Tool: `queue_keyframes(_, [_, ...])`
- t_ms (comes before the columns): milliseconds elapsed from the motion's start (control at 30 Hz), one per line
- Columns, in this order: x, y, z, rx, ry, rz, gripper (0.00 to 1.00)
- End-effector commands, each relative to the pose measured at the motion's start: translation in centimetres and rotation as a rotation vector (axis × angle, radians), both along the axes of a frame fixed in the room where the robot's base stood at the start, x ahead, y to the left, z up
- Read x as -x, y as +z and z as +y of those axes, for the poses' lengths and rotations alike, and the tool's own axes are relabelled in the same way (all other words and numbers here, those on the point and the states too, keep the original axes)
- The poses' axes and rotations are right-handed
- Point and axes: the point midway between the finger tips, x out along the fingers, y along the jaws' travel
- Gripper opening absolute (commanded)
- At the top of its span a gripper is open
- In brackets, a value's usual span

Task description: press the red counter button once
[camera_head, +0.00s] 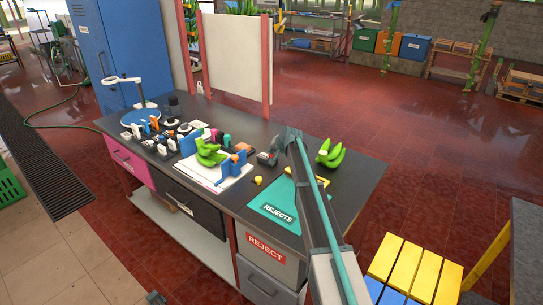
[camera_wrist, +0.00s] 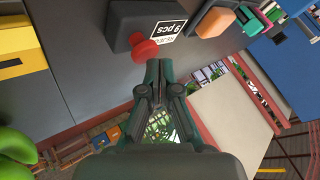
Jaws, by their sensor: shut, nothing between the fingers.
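The red counter button (camera_wrist: 145,50) shows in the wrist view as a round red knob on a dark counter box. The box has a white label reading "9 pcs" (camera_wrist: 174,30). My gripper (camera_wrist: 156,67) has its fingertips together and empty, right by the near edge of the button. I cannot tell whether they touch it. In the head view my gripper (camera_head: 288,136) is over the dark bench, beside a small dark box (camera_head: 266,157) that looks like the counter. The red button cannot be made out there.
A teal REJECTS mat (camera_head: 262,209) lies at the bench front. A cream panel (camera_head: 235,55) with red posts stands behind the bench.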

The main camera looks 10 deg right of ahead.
Motion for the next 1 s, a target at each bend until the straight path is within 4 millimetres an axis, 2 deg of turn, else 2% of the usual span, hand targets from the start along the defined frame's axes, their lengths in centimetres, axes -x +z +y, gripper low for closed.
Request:
queue_keyframes(133, [0.0,0.8,0.0,0.000,0.000,0.000,0.00])
queue_keyframes(567, [0.0,1.0,0.0,0.000,-0.001,-0.001,0.00])
queue_keyframes(1000, [0.0,4.6,0.0,0.001,0.000,-0.002,0.00])
